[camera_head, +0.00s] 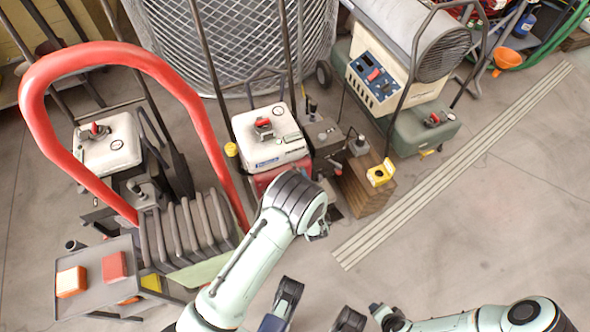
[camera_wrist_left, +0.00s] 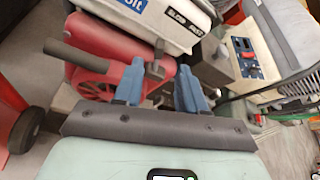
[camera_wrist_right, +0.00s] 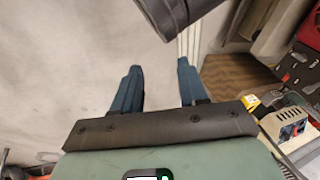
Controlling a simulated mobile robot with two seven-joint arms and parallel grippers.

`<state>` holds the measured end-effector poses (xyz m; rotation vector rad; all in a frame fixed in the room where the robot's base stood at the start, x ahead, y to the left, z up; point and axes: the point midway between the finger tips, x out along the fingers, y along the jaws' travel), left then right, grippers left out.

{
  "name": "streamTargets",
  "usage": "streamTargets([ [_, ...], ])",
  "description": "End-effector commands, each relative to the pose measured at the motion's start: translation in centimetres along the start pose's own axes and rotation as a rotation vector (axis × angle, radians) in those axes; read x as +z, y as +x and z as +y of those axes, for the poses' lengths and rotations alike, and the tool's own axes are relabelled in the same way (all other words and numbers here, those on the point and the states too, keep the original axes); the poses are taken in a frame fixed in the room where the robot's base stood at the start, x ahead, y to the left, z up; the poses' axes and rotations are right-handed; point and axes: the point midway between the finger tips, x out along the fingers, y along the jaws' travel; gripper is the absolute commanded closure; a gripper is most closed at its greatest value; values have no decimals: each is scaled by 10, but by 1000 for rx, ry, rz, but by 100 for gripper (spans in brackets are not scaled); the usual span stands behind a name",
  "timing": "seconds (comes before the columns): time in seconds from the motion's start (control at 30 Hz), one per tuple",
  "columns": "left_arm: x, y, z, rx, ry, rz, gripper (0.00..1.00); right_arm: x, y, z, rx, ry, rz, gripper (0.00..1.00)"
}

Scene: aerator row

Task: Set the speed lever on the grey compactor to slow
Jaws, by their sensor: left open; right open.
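A machine with a white tank (camera_head: 270,137) on a red body (camera_head: 285,172) stands in the middle of the head view. A second machine, left of it, has a white tank (camera_head: 108,144), a big red hoop handle (camera_head: 110,54) and grey fins (camera_head: 190,230). I cannot tell for sure which is the grey compactor, or read a slow mark. My left gripper (camera_wrist_left: 165,88) is open in front of the red housing (camera_wrist_left: 90,72); a small dark lever (camera_wrist_left: 157,68) shows between its fingers, apparently not gripped. My right gripper (camera_wrist_right: 157,88) is open and empty over floor.
A heater-like machine with a blue control panel (camera_head: 373,77) stands at the upper right. A wooden block (camera_head: 366,186) and a yellow box (camera_head: 380,173) lie beside the middle machine. A cart (camera_head: 90,270) stands at lower left.

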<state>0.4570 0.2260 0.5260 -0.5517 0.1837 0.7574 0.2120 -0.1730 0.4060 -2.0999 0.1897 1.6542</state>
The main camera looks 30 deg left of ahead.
Motion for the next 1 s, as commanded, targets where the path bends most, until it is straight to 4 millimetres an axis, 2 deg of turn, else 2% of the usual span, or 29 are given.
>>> streamTargets([
  [0.03,2,-13,-1,-1,3,3,60,8,-6,-1,1,0,-24,57],
  [0.1,1,-27,-1,-1,1,3,60,14,-10,-2,0,-1,-41,57],
  [0.33,0,-57,0,0,1,1,60,24,-17,-4,-2,-3,-74,57],
  [0.5,0,-63,1,1,1,0,60,27,-18,-5,-2,-4,-82,57],
  [1.0,0,-62,1,1,1,0,60,27,-18,-5,-2,-4,-82,57],
])
